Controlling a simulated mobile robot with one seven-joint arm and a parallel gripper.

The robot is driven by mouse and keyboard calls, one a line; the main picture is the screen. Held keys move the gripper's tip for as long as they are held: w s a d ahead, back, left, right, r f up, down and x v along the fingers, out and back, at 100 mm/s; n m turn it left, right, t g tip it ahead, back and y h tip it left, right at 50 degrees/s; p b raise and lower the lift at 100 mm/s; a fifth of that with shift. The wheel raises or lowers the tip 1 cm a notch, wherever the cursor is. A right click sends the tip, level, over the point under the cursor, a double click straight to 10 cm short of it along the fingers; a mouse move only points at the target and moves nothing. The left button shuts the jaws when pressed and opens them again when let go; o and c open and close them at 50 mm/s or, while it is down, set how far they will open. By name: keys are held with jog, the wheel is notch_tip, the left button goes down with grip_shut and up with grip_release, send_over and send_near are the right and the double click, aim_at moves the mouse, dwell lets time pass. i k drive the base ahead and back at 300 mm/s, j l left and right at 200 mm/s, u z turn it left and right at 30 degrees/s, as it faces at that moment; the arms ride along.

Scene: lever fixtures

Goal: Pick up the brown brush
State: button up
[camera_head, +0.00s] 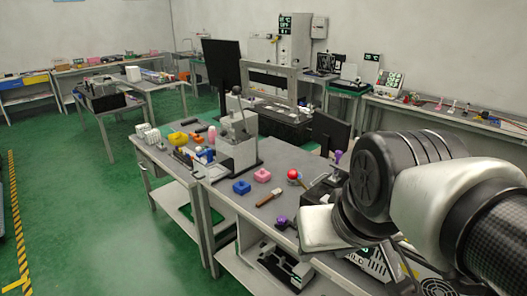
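A small brown item that looks like the brown brush (269,197) lies flat on the grey workbench (236,206) near its front edge, in the head view. My arm reaches in from the right and covers the right part of the bench. My gripper's fingers do not show, so I cannot see whether they are open or shut. The visible part of my arm is to the right of the brush and apart from it.
A grey lever fixture (237,150) stands behind left. Several coloured parts fill the bench's far left. Green floor lies open at left.

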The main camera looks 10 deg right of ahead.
aim_at(274, 193)
jog(key=i+j+z, duration=0.15)
jog(key=z, duration=0.25)
jog(key=i+j+z, duration=0.1)
jog(key=j+z, duration=0.25)
jog(key=i+j+z, duration=0.1)
jog(key=j, duration=0.2)
jog(key=i+j+z, duration=0.15)
jog(key=j, duration=0.2)
jog(key=j+z, duration=0.1)
jog(key=j, duration=0.25)
jog(key=i+j, duration=0.1)
jog(key=j, duration=0.45)
jog(key=i+j, duration=0.1)
jog(key=j, duration=0.4)
jog(key=i+j, duration=0.15)
jog(key=j, duration=0.4)
jog(key=z, duration=0.05)
